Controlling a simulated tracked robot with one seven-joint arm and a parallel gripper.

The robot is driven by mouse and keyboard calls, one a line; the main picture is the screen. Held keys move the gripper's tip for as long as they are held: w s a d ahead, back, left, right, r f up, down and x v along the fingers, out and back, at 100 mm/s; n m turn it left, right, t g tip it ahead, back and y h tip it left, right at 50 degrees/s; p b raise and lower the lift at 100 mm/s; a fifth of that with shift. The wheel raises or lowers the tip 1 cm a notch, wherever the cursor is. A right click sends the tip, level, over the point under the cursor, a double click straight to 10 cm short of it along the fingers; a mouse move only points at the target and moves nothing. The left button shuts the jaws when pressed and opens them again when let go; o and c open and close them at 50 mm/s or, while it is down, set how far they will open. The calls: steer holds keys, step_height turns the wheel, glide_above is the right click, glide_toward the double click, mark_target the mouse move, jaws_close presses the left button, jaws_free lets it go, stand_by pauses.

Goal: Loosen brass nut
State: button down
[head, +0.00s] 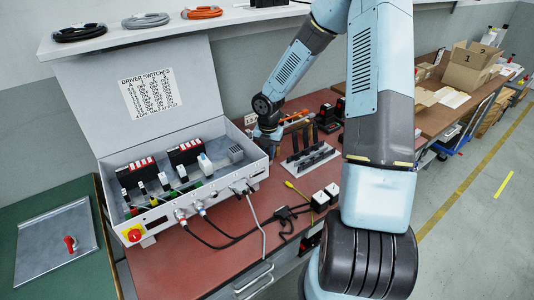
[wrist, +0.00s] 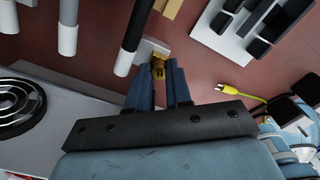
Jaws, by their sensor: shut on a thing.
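My gripper (wrist: 159,76) shows in the wrist view, with two blue fingers shut on a small brass nut (wrist: 159,68). The nut sits between the fingertips, at the end of a pale metal block (wrist: 151,50); its lower part is hidden by the fingers. A black rod with a white end (wrist: 125,62) is close to the left of the nut. In the head view my gripper (head: 266,136) is low over the red bench behind the open control box, partly hidden; the nut cannot be made out there.
The open control box (head: 190,212) with a switch label on its lid stands left of my gripper. A stand (head: 310,166) with black upright parts is to its right. A yellow-ended cable (wrist: 238,91) lies on the bench. A shelf (head: 190,28) holds coiled cables above.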

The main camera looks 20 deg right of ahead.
steer(key=shift+s+a+f+n, duration=0.1)
steer(key=shift+s+n, duration=0.05)
steer(key=shift+n, duration=0.25)
steer(key=c, duration=1.3)
jaws_free()
step_height(320, 180, up, 14)
steer(key=shift+f, duration=0.1)
